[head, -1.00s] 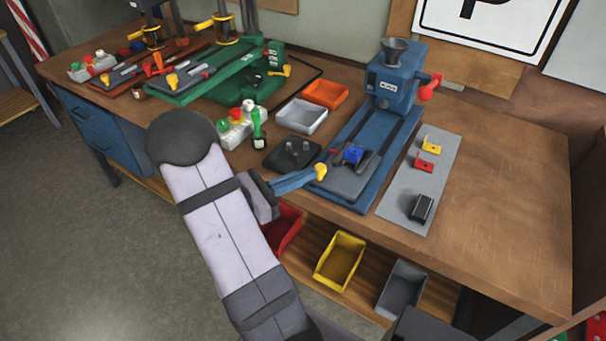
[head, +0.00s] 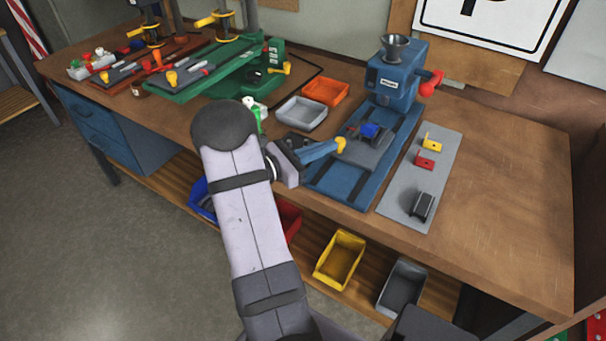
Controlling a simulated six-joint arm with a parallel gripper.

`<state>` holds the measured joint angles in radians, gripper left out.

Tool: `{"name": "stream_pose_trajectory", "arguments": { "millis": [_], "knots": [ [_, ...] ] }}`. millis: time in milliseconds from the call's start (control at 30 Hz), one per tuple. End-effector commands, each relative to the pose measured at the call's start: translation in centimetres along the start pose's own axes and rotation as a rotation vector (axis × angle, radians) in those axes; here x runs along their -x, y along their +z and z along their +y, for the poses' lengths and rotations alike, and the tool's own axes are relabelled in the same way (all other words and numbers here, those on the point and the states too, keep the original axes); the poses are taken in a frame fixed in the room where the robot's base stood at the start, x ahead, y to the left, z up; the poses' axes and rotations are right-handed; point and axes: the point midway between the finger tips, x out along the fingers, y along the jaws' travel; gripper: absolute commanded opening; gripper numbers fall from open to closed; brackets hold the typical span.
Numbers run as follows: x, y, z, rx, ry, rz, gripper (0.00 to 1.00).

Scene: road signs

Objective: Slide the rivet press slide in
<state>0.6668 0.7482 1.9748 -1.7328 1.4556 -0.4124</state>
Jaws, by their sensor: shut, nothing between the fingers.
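The blue rivet press (head: 393,78) stands on the bench with a long blue base (head: 341,190). Its dark grey slide (head: 370,152) lies on the base, partway along, with the front of the base bare. A blue piece (head: 371,131) sits on the slide, close in front of the press head. A yellow knob (head: 341,144) is at the slide's near left corner. My gripper (head: 333,147) is shut and empty; its blue fingertips are right at the knob and look to touch it. My gripper and arm hide part of the slide's left edge.
A grey panel (head: 407,204) with yellow, red and black parts lies right of the base. A grey bin (head: 300,113) and an orange bin (head: 326,91) stand left of the press. The green press (head: 262,74) is farther left. The bench's right side is clear.

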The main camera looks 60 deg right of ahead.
Motion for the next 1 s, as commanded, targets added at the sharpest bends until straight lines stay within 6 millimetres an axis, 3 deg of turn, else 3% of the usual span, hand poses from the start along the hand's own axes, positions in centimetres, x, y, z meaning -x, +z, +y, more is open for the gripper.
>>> {"name": "stream_pose_trajectory", "arguments": {
  "millis": [200,367,1000],
  "knots": [
    [-3.4,0.0,1.6,-0.001,-0.003,0.000,0.00],
    [-4.5,0.0,2.2,0.001,-0.003,0.000,0.00],
    [-4.4,0.2,2.5,0.001,0.000,0.001,0.00]
  ]
}}
